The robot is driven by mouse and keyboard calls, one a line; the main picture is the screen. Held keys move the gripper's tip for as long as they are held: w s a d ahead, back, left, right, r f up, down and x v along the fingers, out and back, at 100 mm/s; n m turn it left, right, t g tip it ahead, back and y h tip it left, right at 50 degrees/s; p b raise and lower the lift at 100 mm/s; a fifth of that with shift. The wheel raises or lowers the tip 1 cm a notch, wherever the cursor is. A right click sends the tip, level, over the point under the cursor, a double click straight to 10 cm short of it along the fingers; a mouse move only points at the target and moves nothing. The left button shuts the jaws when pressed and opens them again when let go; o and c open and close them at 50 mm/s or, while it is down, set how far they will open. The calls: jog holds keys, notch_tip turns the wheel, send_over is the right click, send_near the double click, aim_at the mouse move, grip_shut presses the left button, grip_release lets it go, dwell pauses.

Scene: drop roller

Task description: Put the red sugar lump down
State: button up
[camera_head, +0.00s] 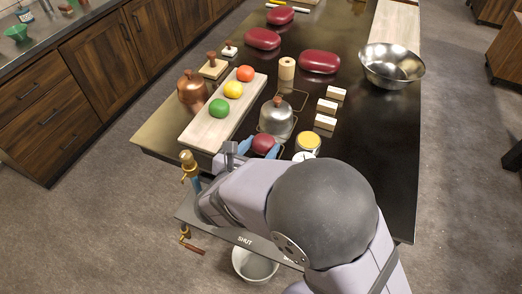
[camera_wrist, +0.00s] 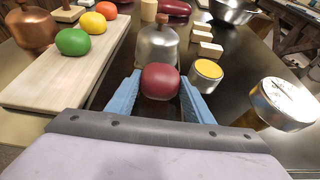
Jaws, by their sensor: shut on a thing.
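The red sugar lump (camera_head: 263,142) is a rounded dark red piece, also large in the middle of the wrist view (camera_wrist: 160,80). My gripper (camera_wrist: 160,86) is shut on it, with one blue finger on each side. In the head view my gripper (camera_head: 261,149) is at the near part of the dark table, just in front of a silver dome (camera_head: 275,119) with a copper knob. The underside of the lump is hidden, so I cannot tell whether it touches the table.
A pale board (camera_head: 205,125) with green, yellow and orange lumps lies to the left. A yellow-topped tin (camera_wrist: 207,70) and a metal-lidded jar (camera_wrist: 286,104) stand to the right. White-topped blocks (camera_head: 326,106), red cushion-like pieces (camera_head: 319,61) and a steel bowl (camera_head: 391,68) are farther back. Dark table is bare at right.

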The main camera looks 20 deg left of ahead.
jog(key=shift+f, duration=0.95)
jog(key=shift+f, duration=0.15)
jog(key=o, duration=1.1)
jog(key=shift+r, duration=0.2)
jog(key=b+v, duration=0.1)
jog(key=v, duration=1.1)
